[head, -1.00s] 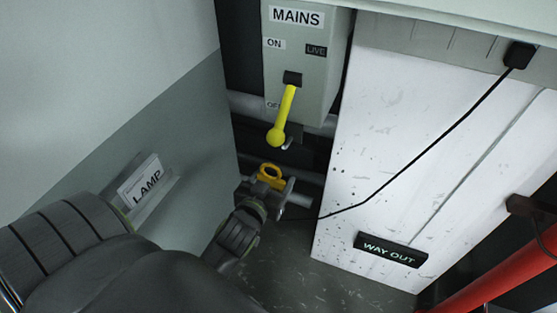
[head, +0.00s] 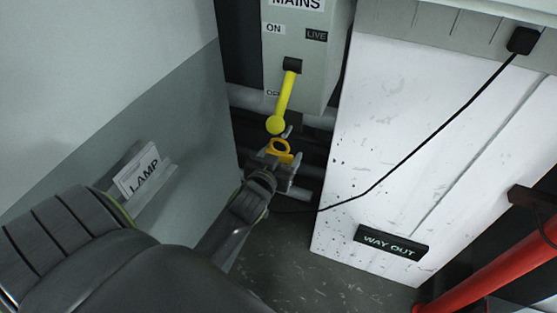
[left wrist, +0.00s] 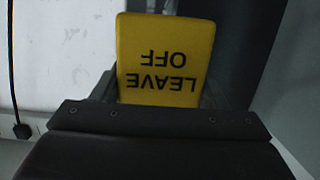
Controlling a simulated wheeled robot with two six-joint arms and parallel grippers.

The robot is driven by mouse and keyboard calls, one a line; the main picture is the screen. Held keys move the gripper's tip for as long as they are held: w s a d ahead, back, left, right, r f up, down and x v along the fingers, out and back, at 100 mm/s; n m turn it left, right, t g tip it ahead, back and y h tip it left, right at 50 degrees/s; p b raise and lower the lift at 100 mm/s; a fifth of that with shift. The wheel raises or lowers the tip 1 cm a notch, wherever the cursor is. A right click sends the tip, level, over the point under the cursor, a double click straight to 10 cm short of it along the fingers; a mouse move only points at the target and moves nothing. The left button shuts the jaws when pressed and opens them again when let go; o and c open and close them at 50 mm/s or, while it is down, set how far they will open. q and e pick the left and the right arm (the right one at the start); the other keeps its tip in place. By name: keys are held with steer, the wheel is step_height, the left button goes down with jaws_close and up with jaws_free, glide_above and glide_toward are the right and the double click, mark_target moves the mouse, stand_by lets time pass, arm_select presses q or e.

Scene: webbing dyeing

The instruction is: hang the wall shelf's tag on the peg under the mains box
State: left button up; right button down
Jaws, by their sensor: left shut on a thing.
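My left gripper (head: 281,166) is shut on the yellow tag (head: 278,147), whose ring end points up. In the left wrist view the tag (left wrist: 165,60) fills the jaws and reads "LEAVE OFF" upside down. The mains box (head: 313,80) is on the wall above it, with its yellow lever (head: 282,101) pointing down towards OFF. The small grey peg (head: 287,131) sticks out under the box. The tag's ring is just below the peg; I cannot tell whether they touch. The wall shelf (head: 163,187) at the left holds a card marked LAMP. My right gripper is not in view.
A white panel (head: 400,130) with a WAY OUT sign (head: 391,243) stands right of the mains box. A black cable (head: 440,120) runs down across it from a plug. Grey pipes pass behind the gripper. A red pipe (head: 490,265) is at lower right.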

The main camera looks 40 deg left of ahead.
arm_select(q)
steer(key=shift+w+a, duration=0.1)
steer(key=shift+w, duration=0.45)
steer(key=shift+b+x, duration=0.95)
steer(key=shift+x, duration=1.2)
steer(key=shift+f, duration=0.1)
steer(key=o, duration=1.1)
steer(key=shift+s, duration=0.1)
